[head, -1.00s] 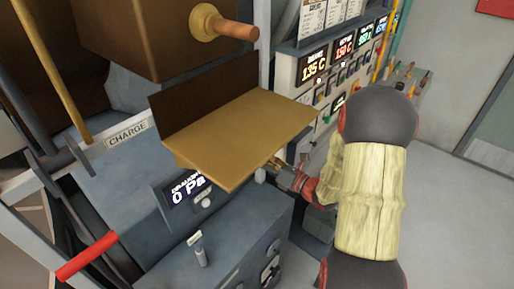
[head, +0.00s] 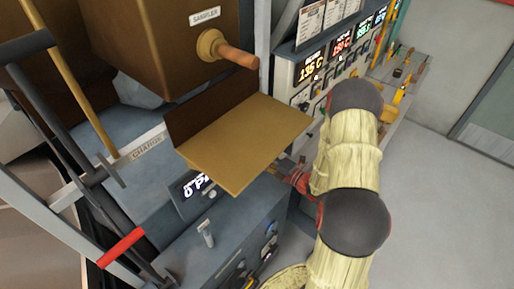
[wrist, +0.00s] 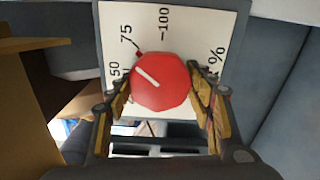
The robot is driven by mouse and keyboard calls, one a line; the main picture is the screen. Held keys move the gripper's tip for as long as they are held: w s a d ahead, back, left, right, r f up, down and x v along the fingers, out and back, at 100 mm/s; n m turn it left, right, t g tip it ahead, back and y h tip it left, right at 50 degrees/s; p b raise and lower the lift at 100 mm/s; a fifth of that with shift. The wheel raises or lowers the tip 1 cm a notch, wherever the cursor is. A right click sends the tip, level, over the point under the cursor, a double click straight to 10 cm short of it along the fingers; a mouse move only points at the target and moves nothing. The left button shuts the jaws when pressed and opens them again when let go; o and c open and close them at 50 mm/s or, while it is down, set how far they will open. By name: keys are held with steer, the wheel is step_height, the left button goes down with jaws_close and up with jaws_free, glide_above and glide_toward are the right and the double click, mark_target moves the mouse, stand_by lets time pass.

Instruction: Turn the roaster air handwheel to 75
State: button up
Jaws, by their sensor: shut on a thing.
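The red handwheel (wrist: 165,90) sits on a white scale plate (wrist: 205,30) in the wrist view. The plate shows marks for 50, 75, 100 and a % sign. A white line on the wheel slants to the upper left, roughly between the 50 and 75 labels. My gripper (wrist: 160,84) is shut on the handwheel, with one finger on its left side and one on its right. In the head view my gripper (head: 287,173) reaches under the right edge of the brass tray, and the handwheel is hidden there.
The brass tray (head: 245,150) juts out close above my gripper. The sampler box (head: 170,40) with its wooden handle (head: 238,55) is above it. A draught display (head: 195,185) is partly covered by the tray. The panel with lit displays (head: 330,70) stands behind. Floor is clear at right.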

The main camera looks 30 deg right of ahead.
steer(key=shift+m+p, duration=0.5)
steer(key=shift+m, duration=0.1)
steer(key=o, duration=1.2)
steer(key=v, duration=1.2)
